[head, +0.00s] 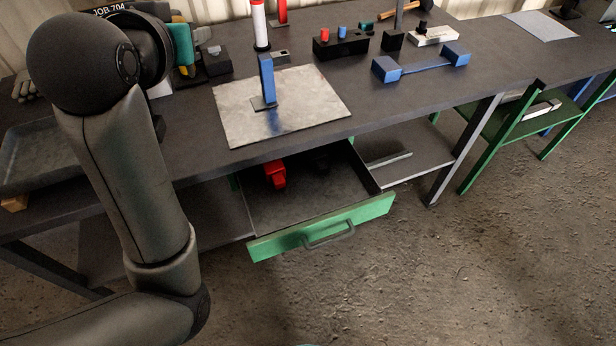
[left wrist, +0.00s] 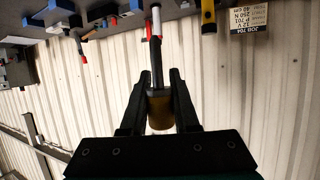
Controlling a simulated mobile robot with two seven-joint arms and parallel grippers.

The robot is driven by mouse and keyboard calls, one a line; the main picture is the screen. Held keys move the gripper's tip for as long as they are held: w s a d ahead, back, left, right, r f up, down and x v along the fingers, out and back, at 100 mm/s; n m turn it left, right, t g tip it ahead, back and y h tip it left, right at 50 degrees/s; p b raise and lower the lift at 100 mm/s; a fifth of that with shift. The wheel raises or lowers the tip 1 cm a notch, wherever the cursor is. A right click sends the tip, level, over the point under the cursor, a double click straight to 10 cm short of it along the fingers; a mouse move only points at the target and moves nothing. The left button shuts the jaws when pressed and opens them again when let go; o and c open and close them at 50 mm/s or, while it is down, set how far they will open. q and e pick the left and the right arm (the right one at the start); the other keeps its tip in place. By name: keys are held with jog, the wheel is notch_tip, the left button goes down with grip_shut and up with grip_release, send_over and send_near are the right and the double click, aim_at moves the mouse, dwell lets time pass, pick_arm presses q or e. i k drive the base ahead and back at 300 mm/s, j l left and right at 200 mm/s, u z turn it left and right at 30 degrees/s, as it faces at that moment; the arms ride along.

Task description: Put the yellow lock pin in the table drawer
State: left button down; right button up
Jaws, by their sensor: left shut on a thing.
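My left gripper (left wrist: 160,82) is shut on the yellow lock pin (left wrist: 160,112), whose yellow part shows between the dark fingers in the left wrist view. In the head view my left arm reaches over the back left of the bench, and its wrist hides the fingers and most of what they hold. The table drawer (head: 325,234) hangs open below the bench top, green front outward. A red object (head: 275,174) lies inside at the back left, and a dark shape sits deeper in shadow. My right gripper is out of view.
On the bench are a metal plate (head: 315,112) with a blue upright (head: 267,80), a red-and-white cylinder (head: 259,24), a black block (head: 340,45) and a blue bracket (head: 386,69). A grey tray (head: 45,160) lies at left. The drawer's front half is bare.

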aim_at(302, 214)
jog(key=k+l, duration=0.35)
jog(key=k, duration=0.2)
jog(key=k+l+u, duration=0.15)
jog(key=k+l, duration=0.2)
jog(key=k, duration=0.15)
jog(key=i+l, duration=0.2)
jog(key=i, duration=0.2)
jog(key=i+l, duration=0.25)
jog(key=i, duration=0.1)
